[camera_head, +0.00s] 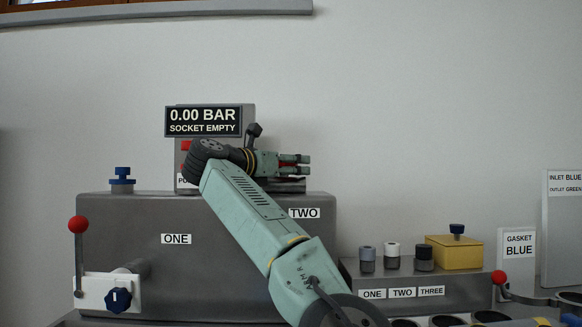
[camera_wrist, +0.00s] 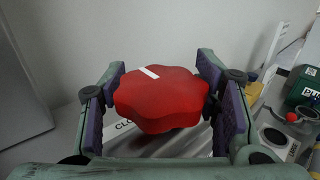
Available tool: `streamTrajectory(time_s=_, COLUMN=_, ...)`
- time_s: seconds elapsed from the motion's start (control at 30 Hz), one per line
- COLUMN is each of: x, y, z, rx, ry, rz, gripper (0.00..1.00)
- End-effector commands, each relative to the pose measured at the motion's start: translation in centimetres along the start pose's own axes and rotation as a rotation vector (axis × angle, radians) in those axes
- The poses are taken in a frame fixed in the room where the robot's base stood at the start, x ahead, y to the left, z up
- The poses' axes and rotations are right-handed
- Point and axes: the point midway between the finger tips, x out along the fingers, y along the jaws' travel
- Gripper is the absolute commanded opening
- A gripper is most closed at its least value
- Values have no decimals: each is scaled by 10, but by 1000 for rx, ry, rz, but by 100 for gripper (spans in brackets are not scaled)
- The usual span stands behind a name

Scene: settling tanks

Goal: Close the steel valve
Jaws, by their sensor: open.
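A red lobed knob (camera_wrist: 160,103) with a white mark on top fills the middle of the wrist view. A plate with lettering starting "CLO" (camera_wrist: 124,127) and grey metal (camera_wrist: 175,147) show below it; I take this to be the steel valve. My open gripper (camera_wrist: 168,100) has one finger on each side of the knob; whether the pads touch it I cannot tell. In the head view my gripper (camera_head: 296,163) points right above the grey housing marked ONE and TWO (camera_head: 200,215). The knob is mostly hidden there.
A display (camera_head: 203,121) reads 0.00 BAR, SOCKET EMPTY. A red-ball lever (camera_head: 77,250) and blue knob (camera_head: 118,300) are at the left. At the right are small cylinders (camera_head: 392,260), a yellow block (camera_head: 454,252) and another red-ball lever (camera_head: 499,278).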

Motion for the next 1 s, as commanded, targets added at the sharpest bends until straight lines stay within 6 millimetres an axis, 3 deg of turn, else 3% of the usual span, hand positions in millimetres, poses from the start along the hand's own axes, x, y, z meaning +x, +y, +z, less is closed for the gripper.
streamTrajectory(time_s=0.3, x=-66, y=0, z=0, rx=0, ry=-2, rz=4, gripper=56)
streamTrajectory(time_s=0.5, x=-99, y=1, z=0, rx=1, ry=-1, rz=3, gripper=56)
streamTrajectory(time_s=0.7, x=-110, y=0, z=0, rx=1, ry=0, rz=2, gripper=56)
streamTrajectory(time_s=1.0, x=-111, y=0, z=0, rx=1, ry=0, rz=2, gripper=56)
